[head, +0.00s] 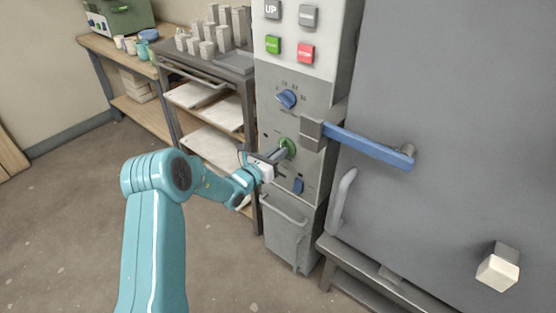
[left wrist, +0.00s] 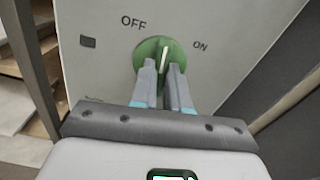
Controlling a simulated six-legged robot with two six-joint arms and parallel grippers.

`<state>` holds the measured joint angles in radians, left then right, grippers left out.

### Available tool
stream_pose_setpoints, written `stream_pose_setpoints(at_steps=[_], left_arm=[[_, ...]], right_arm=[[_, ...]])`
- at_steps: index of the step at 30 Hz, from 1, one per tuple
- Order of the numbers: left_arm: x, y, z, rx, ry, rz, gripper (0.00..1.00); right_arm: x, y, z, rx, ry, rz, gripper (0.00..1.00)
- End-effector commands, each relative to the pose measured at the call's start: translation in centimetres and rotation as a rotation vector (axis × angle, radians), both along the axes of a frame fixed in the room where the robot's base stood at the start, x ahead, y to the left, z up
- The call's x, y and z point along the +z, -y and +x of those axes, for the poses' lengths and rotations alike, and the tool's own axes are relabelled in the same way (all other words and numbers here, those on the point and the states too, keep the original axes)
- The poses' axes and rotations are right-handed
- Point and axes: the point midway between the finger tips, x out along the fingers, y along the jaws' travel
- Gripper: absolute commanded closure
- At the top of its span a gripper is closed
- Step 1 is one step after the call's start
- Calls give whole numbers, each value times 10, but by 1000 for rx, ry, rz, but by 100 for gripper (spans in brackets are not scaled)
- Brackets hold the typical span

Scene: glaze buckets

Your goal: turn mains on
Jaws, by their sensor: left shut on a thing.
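The mains switch is a round green knob (head: 287,147) on the grey control panel (head: 268,110). In the left wrist view the green knob (left wrist: 146,50) sits below and between the words OFF and ON. Its white pointer line stands nearly upright, leaning slightly right, between the two words. My left gripper (head: 280,153) is shut on the knob, with its two fingers (left wrist: 160,78) on either side of the knob's grip. The fingers hide the lower part of the knob. My right gripper is not in view.
Above the knob are a blue dial (head: 287,99), a green button (head: 273,44) and a red button (head: 305,53). A blue switch (head: 298,186) is below. The blue door handle (head: 370,146) juts out close on the right. A shelf rack (head: 207,64) stands left.

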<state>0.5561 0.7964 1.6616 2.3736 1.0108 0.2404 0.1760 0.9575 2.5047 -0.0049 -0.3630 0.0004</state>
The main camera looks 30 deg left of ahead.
Motion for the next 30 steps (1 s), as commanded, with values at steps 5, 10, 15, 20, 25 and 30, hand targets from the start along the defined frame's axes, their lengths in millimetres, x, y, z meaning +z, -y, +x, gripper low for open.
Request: stream_pose_setpoints(at_steps=[5,10,15,20,25,30], left_arm=[[-5,-1,0,1,16,166,100],[-5,0,0,1,30,329,100],[-6,0,0,1,42,488,100],[-6,1,0,1,53,628,100],[-5,1,0,2,62,750,100],[-4,1,0,1,69,842,100]], right_arm=[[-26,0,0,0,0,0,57],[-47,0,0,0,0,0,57],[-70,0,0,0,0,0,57],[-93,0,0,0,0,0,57],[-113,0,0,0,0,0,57],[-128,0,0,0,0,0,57]])
